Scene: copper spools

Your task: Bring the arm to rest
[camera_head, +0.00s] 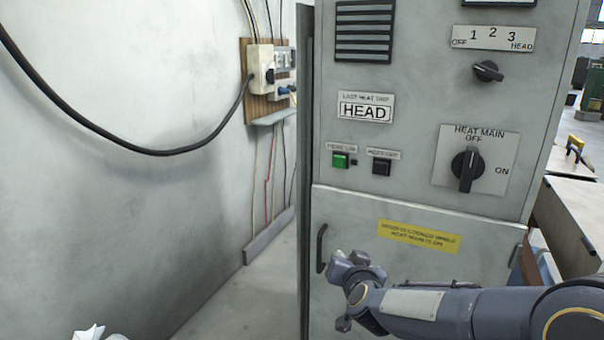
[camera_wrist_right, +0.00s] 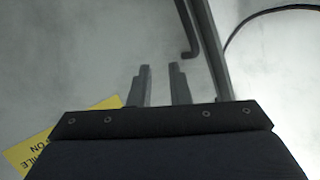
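My right arm (camera_head: 440,308) reaches in from the lower right of the head view, in front of the cabinet's lower door. My right gripper (camera_head: 346,259) is just right of the dark door handle (camera_head: 321,248). In the right wrist view, its two fingers (camera_wrist_right: 160,68) stand apart with nothing between them. The handle (camera_wrist_right: 188,35) shows there beyond the fingertips, a little to the right, and appears apart from them. My left gripper cannot be made out in either view.
A grey control cabinet (camera_head: 420,70) fills the centre and right, with knobs, buttons and a yellow label (camera_head: 418,236). A black cable (camera_head: 150,152) hangs along the wall at left. A bench (camera_head: 572,215) stands at far right. Floor (camera_head: 250,300) shows left of the cabinet.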

